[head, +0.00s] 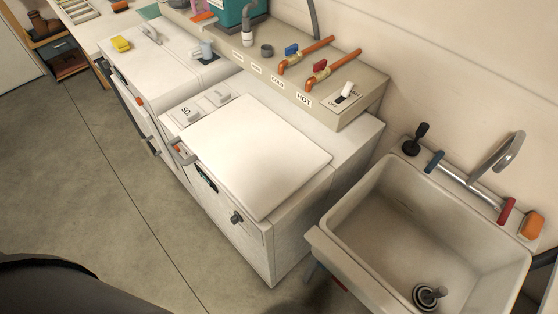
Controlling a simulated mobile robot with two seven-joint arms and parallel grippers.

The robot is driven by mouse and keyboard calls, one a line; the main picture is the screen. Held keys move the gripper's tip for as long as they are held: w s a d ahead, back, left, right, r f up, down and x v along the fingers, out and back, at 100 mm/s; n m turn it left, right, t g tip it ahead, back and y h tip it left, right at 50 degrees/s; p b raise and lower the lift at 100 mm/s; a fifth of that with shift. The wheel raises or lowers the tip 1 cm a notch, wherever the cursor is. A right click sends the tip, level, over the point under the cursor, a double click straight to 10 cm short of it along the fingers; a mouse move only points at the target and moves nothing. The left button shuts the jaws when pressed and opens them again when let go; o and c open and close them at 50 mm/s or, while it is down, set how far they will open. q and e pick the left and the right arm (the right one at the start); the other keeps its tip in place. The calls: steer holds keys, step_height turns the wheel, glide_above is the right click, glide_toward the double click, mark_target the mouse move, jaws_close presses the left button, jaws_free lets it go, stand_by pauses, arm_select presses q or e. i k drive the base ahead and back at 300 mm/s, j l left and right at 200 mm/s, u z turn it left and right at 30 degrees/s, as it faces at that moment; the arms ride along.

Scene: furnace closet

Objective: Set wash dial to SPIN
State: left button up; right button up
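A white top-lidded machine (255,155), apparently the washer, stands in the middle of the head view with its lid down. A small dark round knob (237,217) sits on its front face near the right corner, and may be the wash dial. Its pointer and any SPIN mark are too small to read. A dark panel with a teal display (206,179) and a grey handle (182,153) are further left on the same front. Neither of my grippers shows in the view.
A sink (420,235) stands right of the machine. A ledge (352,101) behind carries COLD and HOT valves (306,52) and a switch (345,91). A second white machine (160,55) with a yellow item (121,44) stands left. Open floor (90,185) lies in front.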

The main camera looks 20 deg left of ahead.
mark_target(236, 217)
steer(key=u, duration=1.15)
